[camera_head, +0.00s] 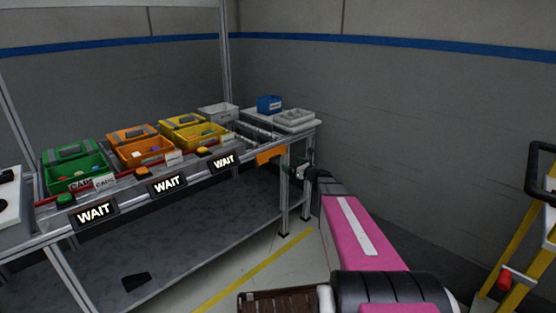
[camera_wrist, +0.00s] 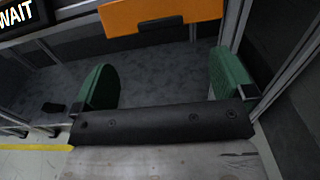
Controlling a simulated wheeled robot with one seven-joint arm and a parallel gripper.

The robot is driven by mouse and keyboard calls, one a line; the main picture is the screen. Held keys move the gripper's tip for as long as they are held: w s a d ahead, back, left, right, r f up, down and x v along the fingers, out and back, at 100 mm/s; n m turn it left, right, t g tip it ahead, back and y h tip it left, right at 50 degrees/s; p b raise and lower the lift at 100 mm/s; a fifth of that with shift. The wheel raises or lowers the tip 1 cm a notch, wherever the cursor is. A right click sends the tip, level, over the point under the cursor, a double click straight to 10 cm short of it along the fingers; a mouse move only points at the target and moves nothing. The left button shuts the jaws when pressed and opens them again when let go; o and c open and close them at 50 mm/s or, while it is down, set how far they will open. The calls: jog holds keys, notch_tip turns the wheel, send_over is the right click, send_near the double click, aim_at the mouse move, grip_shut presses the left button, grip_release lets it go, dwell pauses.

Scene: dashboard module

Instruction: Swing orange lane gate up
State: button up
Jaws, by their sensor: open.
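An orange panel (camera_head: 270,154) hangs at the bench's front edge, right of the WAIT signs. In the wrist view this orange panel (camera_wrist: 160,14) has a dark slot along its lower edge and is cut by the top of the picture. I cannot tell whether it is the orange lane gate. The orange bin (camera_head: 144,154) stands in the middle lane, with a thin red bar (camera_head: 122,177) along the front. My gripper (camera_wrist: 165,80) is open and empty, with green fingers wide apart, short of the panel. In the head view my gripper (camera_head: 297,172) is small, beside the bench's right end.
Green bins (camera_head: 75,172) and yellow bins (camera_head: 203,136) flank the orange lane. Signs reading WAIT (camera_head: 167,184) line the front rail. A blue bin (camera_head: 269,104) and white tray (camera_head: 294,118) stand at the far right end. A yellow ladder-like frame (camera_head: 518,250) stands at right.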

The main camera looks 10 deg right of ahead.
aim_at(276, 157)
jog(key=x, duration=1)
jog(key=shift+w+a, duration=0.15)
jog(key=c, duration=1.3)
